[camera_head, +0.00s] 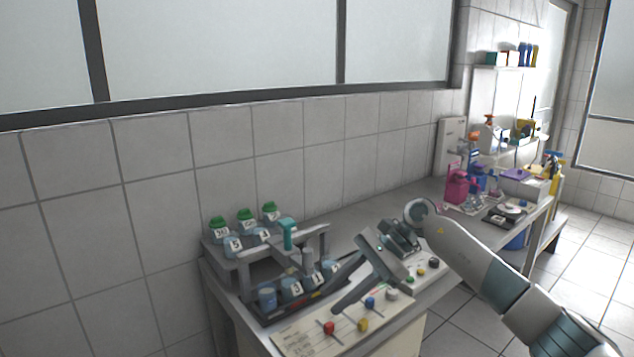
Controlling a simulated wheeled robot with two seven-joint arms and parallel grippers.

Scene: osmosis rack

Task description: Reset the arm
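My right gripper (331,297) reaches in from the right over the bench, its two dark fingers pointing down and left toward the rack and panel. The fingers are spread apart and I see nothing between them. My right arm (475,258) stretches out over the bench's front edge. My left gripper and arm are out of view. The grey rack (243,262) stands on the bench left of the gripper. It holds green-capped bottles (246,221) at the back and blue-grey numbered containers (291,288) in front. A teal-topped part (287,232) rises between them.
A pale panel (297,338) with red, yellow, blue and other coloured knobs lies below and beside the gripper. The tiled wall (220,150) bounds the back; bench behind the gripper is clear.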

